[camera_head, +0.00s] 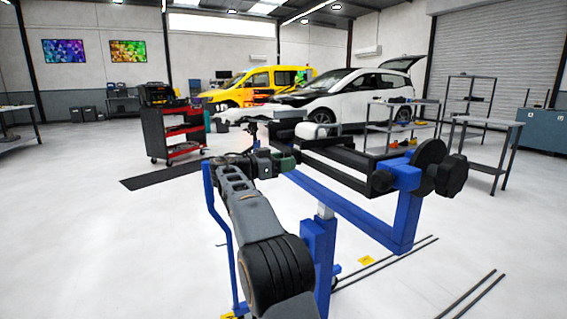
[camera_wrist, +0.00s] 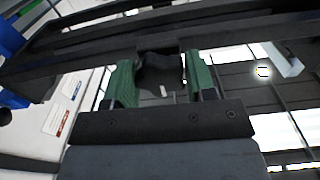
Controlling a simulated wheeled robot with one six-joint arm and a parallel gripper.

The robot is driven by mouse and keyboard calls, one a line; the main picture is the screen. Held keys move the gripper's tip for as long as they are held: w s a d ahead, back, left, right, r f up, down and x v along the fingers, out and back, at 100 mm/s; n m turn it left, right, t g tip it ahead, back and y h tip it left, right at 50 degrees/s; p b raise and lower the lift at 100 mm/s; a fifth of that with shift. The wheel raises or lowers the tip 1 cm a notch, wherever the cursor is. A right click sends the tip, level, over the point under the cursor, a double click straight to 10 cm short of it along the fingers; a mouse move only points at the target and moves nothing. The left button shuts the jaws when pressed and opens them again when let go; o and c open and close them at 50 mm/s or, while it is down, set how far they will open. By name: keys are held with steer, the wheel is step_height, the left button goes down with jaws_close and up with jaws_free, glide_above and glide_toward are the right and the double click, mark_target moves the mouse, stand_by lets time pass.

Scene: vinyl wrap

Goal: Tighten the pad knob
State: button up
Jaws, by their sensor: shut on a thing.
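My gripper (camera_wrist: 160,92) has green fingers that stand on either side of a dark, lobed knob (camera_wrist: 160,70) in the wrist view. The fingers are shut on this knob, which sits beneath a long black bar (camera_wrist: 90,40). I take it to be the pad knob. In the head view my gripper (camera_head: 287,162) is at the left end of the blue and black stand (camera_head: 340,203). The knob is hidden there by the gripper and frame.
A large black handwheel (camera_head: 452,176) is at the stand's right end. A red tool cart (camera_head: 175,132), metal shelves (camera_head: 400,125), a white car (camera_head: 360,92) and a yellow van (camera_head: 255,84) stand behind. The floor at left is largely clear.

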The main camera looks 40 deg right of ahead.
steer(key=o, duration=0.9)
steer(key=shift+a, duration=0.1)
steer(key=w+a+p, duration=0.2)
steer(key=a+p, duration=0.2)
steer(key=a, duration=0.9)
steer(key=shift+a, duration=0.3)
steer(key=shift+f, duration=0.1)
